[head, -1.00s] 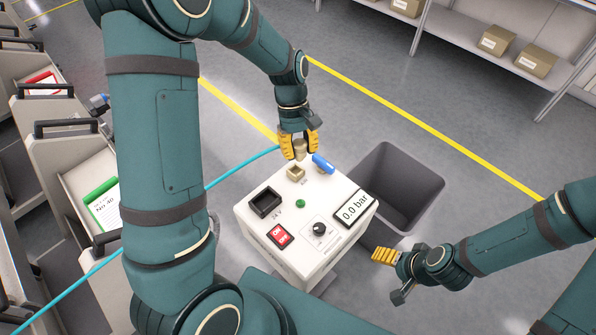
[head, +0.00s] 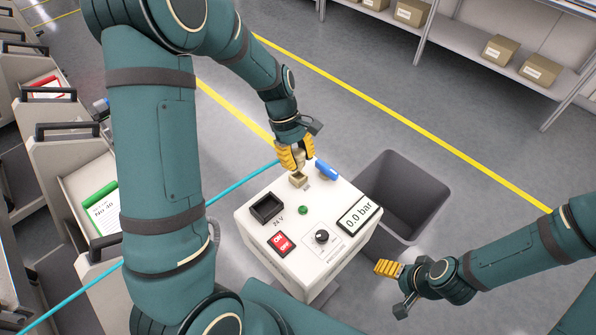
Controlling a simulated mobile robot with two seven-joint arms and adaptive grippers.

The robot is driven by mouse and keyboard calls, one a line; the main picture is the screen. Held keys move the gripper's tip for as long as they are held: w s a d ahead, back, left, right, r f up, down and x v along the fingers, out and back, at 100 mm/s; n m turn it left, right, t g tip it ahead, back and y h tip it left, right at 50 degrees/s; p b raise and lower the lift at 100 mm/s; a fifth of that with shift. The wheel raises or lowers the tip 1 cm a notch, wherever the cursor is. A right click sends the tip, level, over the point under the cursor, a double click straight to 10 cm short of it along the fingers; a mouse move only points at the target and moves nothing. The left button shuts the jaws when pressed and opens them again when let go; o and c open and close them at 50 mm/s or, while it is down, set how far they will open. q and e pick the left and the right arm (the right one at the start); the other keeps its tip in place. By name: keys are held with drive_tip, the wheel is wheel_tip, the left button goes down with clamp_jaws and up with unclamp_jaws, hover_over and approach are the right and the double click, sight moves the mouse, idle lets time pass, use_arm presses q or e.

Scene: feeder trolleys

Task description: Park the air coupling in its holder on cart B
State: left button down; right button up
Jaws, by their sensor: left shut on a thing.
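The white cart top (head: 345,190), which I take for cart B, has a small tan square holder (head: 298,181) near its back edge. My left gripper (head: 296,162), with yellow fingers, is shut on the tan air coupling (head: 300,158), directly above the holder. The coupling's lower end is at the holder's top; I cannot tell whether it is inside or just above it. The fingers partly hide the coupling. A light blue hose (head: 240,182) runs left from near the gripper. My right gripper (head: 387,268) is off the cart's right front side, apart from everything; its finger gap is not clear.
A blue lever (head: 326,169) stands just right of the holder. The cart top also carries a black socket (head: 267,208), a red switch (head: 281,243), a knob (head: 322,236) and a 0.0 bar display (head: 359,215). A grey bin (head: 425,195) stands behind right.

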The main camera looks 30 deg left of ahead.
sight(298, 170)
use_arm(q)
drive_tip(key=shift+f+b, duration=0.3)
drive_tip(key=shift+f, duration=2)
drive_tip(key=shift+f, duration=0.15)
drive_tip(key=c, duration=0.7)
unclamp_jaws()
